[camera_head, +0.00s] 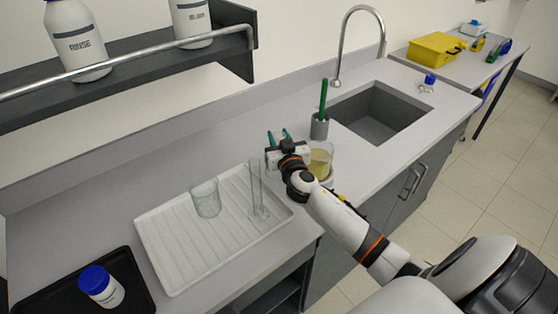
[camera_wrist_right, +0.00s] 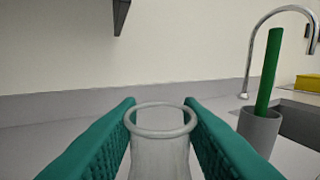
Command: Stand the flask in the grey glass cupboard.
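The flask (camera_wrist_right: 160,150) is clear glass with a round rim, seen in the right wrist view between the teal fingers of my right gripper (camera_wrist_right: 160,112). The fingers lie against both sides of its neck, just under the rim. Its base is out of that view. In the head view my right gripper (camera_head: 278,137) is above the counter behind the tray, and its hand hides most of the flask. Grey cupboard fronts (camera_head: 405,190) with handles are under the counter, and a dark open compartment (camera_head: 275,297) is left of them. I cannot tell which is the glass cupboard. My left gripper is out of view.
A white ribbed tray (camera_head: 160,262) holds a beaker (camera_head: 205,198) and a glass cylinder (camera_head: 255,190). A vessel of yellow liquid (camera_head: 321,160) stands beside my right wrist. A grey cup (camera_head: 319,127) with a green stick is near the sink (camera_head: 378,112). A dark shelf overhangs at left.

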